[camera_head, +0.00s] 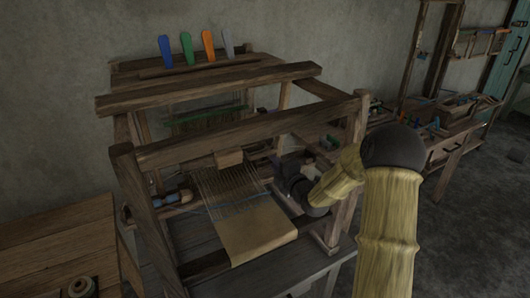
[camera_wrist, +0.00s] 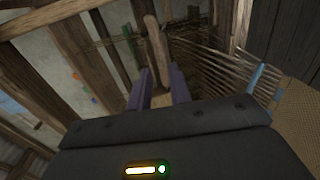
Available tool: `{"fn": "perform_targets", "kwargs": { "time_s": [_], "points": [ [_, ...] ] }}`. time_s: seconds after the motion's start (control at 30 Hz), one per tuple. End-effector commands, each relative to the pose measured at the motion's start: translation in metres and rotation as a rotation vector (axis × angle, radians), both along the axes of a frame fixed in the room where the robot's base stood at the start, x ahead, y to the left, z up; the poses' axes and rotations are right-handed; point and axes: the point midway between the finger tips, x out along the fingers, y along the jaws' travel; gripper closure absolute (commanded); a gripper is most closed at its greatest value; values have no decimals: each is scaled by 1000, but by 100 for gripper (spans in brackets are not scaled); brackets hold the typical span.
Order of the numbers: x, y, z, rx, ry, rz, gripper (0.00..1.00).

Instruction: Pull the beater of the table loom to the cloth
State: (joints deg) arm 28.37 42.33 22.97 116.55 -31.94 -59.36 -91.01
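The table loom (camera_head: 125,165) stands in the middle of the head view. Tan cloth (camera_head: 258,235) lies at its front, with pale warp threads running back from it. A pale wooden block (camera_head: 229,158) shows below the front crossbeam, at the far end of the visible warp; it may be part of the beater, whose outline I cannot clearly tell. My gripper (camera_head: 283,170) is inside the loom frame, right of the warp. In the wrist view its two purplish fingers (camera_wrist: 161,82) stand apart, with a round-ended wooden bar (camera_wrist: 157,45) beyond them. No hold on it shows.
The loom's front crossbeam (camera_head: 260,132) and right post (camera_head: 353,150) stand close around my arm. Blue, green, orange and grey levers (camera_head: 187,48) rise on top. A wooden table (camera_head: 55,245) is at left; a workbench (camera_head: 455,145) is at right. Floor shows at right.

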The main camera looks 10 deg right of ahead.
Motion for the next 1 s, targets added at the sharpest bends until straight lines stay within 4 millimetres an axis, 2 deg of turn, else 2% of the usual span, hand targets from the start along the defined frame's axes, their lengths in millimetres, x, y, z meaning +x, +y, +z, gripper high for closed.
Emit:
{"fn": "perform_targets", "kwargs": {
  "time_s": [0.1, 0.4, 0.6, 0.83, 0.87, 0.97, 1.0],
  "points": [
    [20, 7, 0, 2, 0, 1, 80],
    [61, 19, -2, 2, 0, -1, 80],
    [72, 23, -4, 1, 1, -2, 80],
    [72, 23, -4, 0, 1, -2, 80],
    [72, 23, -4, 0, 1, -2, 82],
    [72, 23, -4, 0, 1, -2, 100],
    [72, 23, -4, 0, 1, -2, 100]
  ]
}}
